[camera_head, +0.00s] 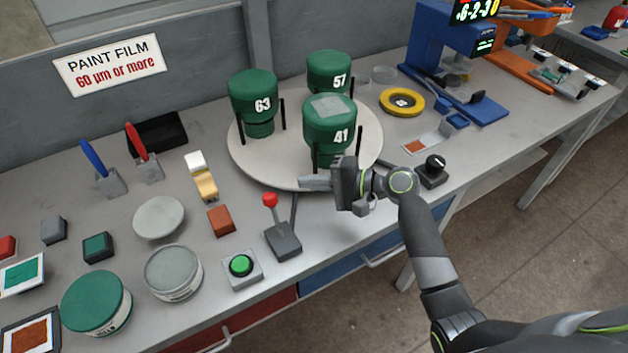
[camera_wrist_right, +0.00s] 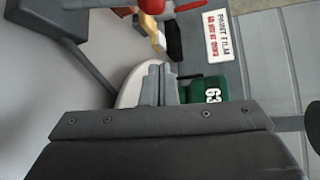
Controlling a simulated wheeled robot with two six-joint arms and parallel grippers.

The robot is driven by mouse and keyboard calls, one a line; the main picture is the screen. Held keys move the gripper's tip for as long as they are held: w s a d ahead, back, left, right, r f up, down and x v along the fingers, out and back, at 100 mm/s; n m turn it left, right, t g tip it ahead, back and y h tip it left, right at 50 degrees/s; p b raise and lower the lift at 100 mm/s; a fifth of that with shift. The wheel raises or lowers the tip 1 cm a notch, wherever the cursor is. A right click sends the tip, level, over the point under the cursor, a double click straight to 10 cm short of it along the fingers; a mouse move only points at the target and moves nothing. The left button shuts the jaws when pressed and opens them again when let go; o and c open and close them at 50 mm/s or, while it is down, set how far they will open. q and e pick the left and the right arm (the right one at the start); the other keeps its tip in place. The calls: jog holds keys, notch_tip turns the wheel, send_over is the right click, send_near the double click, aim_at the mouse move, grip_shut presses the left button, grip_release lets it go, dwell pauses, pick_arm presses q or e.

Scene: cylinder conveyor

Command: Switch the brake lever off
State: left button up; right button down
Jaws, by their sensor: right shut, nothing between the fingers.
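The brake lever is probably the dark grey box (camera_head: 284,243) with a red ball knob (camera_head: 269,199) on a thin stem, at the table's front. A dark rod rises beside it toward the turntable (camera_head: 247,158). My right gripper (camera_head: 304,184) is shut and empty, at the turntable's front edge, to the right of and beyond the red knob. Its closed fingers (camera_wrist_right: 159,83) show in the right wrist view over the pale turntable. My left gripper is out of view.
Green cylinders 63 (camera_head: 254,98), 57 (camera_head: 329,70) and 41 (camera_head: 329,125) stand on the turntable; 41 is close behind my right gripper. A green button box (camera_head: 242,270) is left of the lever. A black knob (camera_head: 433,170) is right of my gripper.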

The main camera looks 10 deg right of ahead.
aim_at(276, 219)
jog(key=s+a+p, duration=0.1)
jog(key=a+p, duration=0.2)
jog(key=a, duration=0.3)
jog(key=shift+a+f+p, duration=0.15)
jog(key=shift+a+p, duration=0.15)
jog(key=shift+p, duration=0.1)
jog(key=shift+s+d+b, duration=0.1)
jog(key=shift+s+b, duration=0.15)
jog(key=shift+b, duration=0.4)
